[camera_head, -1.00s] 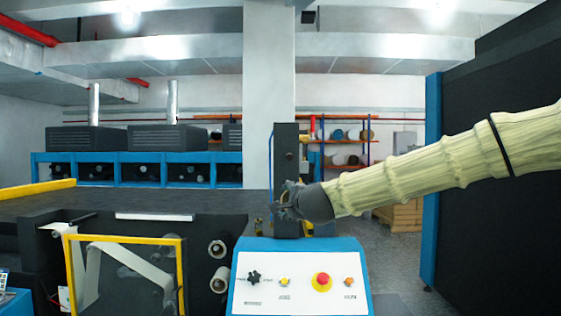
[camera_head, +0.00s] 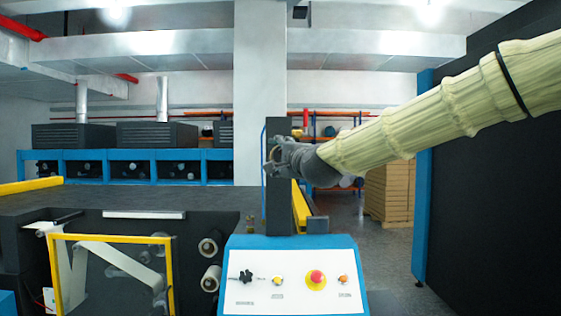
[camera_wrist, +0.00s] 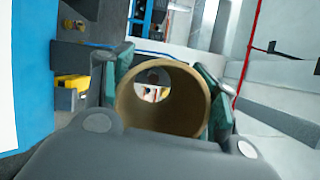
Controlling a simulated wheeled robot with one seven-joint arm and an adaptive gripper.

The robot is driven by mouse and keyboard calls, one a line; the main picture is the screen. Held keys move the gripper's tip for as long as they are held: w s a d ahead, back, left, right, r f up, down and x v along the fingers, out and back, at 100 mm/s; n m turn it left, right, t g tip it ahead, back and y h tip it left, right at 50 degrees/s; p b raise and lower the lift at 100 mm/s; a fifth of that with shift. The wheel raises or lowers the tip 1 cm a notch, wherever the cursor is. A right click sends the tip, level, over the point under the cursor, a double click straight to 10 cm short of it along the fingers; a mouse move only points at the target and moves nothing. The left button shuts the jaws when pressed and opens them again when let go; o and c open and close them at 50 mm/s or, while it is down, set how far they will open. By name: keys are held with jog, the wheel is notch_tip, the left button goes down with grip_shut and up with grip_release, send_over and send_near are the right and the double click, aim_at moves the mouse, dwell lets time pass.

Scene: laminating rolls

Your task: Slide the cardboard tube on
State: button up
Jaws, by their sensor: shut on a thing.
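My gripper (camera_head: 276,158) is raised above the control panel, in front of a dark upright post. In the wrist view my gripper (camera_wrist: 163,90) has its two green-grey fingers on either side of a brown cardboard tube (camera_wrist: 160,122) and is shut on it. I look straight down the tube's open bore; a small bright patch with something red shows through its far end. In the head view the tube is mostly hidden by my gripper. Two pale roll ends (camera_head: 210,244) stick out of the machine's front, left of the panel, apart from the tube.
The control panel (camera_head: 293,281) with a red button stands at front centre. A yellow-framed guard (camera_head: 110,237) covers the web at left. A tall dark cabinet (camera_head: 490,190) with a blue edge stands at right. Stacked cartons (camera_head: 390,192) stand behind my arm.

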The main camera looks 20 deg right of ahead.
jog(key=shift+w+d+f+b, duration=0.1)
jog(key=shift+w+d+b, duration=0.15)
jog(key=shift+w+b, duration=0.75)
